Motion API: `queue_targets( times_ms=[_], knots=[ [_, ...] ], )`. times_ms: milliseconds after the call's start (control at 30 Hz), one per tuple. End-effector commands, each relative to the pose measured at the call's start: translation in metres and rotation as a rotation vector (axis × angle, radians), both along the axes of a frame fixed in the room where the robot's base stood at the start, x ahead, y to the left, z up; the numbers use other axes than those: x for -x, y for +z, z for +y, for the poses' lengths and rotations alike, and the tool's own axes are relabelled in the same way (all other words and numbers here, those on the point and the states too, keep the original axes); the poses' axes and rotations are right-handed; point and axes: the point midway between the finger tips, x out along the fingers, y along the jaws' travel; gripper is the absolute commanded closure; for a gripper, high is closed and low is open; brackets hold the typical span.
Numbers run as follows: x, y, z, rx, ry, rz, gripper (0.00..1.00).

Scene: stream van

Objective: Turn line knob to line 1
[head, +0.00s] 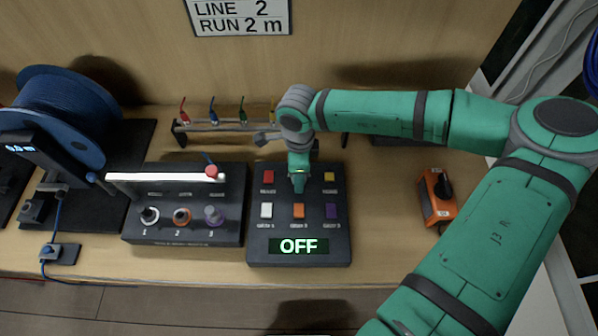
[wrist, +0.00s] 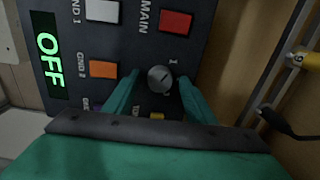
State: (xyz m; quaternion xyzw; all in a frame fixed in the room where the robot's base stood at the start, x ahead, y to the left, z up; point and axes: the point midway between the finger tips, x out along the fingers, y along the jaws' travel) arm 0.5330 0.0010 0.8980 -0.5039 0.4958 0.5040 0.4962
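A black control panel (head: 258,215) lies on the bench with a lit OFF display (head: 298,246) and coloured square buttons. A small round grey knob (wrist: 160,78) sits on this panel in the wrist view, with a thin mark across its face; its small labels are too unclear to read surely. My gripper (head: 298,186) points down over the upper middle of the panel and hides the knob in the head view. In the wrist view, my gripper (wrist: 159,82) is open, one green finger on each side of the knob, with visible gaps to it.
Left of the panel stands a dark box (head: 130,220) with three ringed fittings numbered 1 to 3. A blue cable reel (head: 55,110) stands farther left. A rack of coloured leads (head: 228,127) is behind. An orange box (head: 437,203) sits right. A wall sign (head: 240,15) reads LINE 2, RUN 2 m.

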Motion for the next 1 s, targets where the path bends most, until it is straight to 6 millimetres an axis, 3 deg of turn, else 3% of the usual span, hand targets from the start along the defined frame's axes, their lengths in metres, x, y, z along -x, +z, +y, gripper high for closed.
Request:
queue_targets(
  times_ms=[267, 700, 1000],
  knots=[
    [-0.001, 0.013, -0.001, 0.001, -0.001, -0.002, 0.5],
    [0.0, 0.09, -0.001, 0.001, -0.001, -0.002, 0.5],
    [0.0, 0.108, 0.0, 0.0, 0.0, 0.0, 0.5]
  ],
)
